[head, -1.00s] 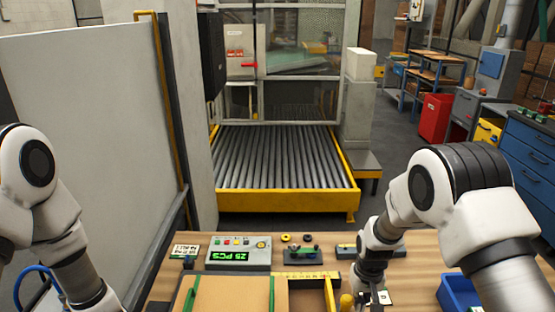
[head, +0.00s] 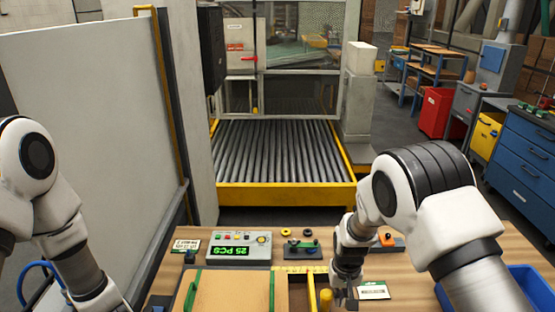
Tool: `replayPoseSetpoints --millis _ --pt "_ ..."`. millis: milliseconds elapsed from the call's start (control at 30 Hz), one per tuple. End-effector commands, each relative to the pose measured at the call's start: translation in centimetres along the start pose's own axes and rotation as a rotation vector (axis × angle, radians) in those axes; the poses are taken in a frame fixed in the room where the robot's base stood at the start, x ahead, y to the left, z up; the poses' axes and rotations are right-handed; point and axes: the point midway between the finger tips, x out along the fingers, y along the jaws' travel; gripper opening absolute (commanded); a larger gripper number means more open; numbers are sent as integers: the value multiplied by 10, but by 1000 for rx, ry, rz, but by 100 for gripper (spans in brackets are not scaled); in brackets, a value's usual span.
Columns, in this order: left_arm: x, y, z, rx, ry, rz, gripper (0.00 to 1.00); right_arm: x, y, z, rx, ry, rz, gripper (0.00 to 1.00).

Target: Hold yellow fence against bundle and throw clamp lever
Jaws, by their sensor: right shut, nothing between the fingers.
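The bundle of brown flat blanks (head: 226,291) lies at the bottom centre of the head view, with green uprights along its sides. The yellow fence (head: 312,293) stands to its right, with a dark gap between them. A yellow knob (head: 326,299) is just right of the fence; I cannot tell whether it is the clamp lever's. My right gripper (head: 345,299) is shut and empty, close beside the knob on its right; contact is unclear. My left arm enters at the left, but its gripper is below the picture.
A yellow scale (head: 300,269) runs behind the gap. A small dark fixture with a green part (head: 302,249) sits farther back. A white label card (head: 374,290) and blue bin (head: 525,282) lie right.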

Motion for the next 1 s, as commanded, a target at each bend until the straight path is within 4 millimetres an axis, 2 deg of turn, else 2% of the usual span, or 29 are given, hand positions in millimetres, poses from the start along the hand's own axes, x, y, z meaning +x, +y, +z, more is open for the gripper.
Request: replayPoseSetpoints --millis 1000 --pt "-9 0 0 0 0 0 0 0 -52 0 -1 0 0 0"
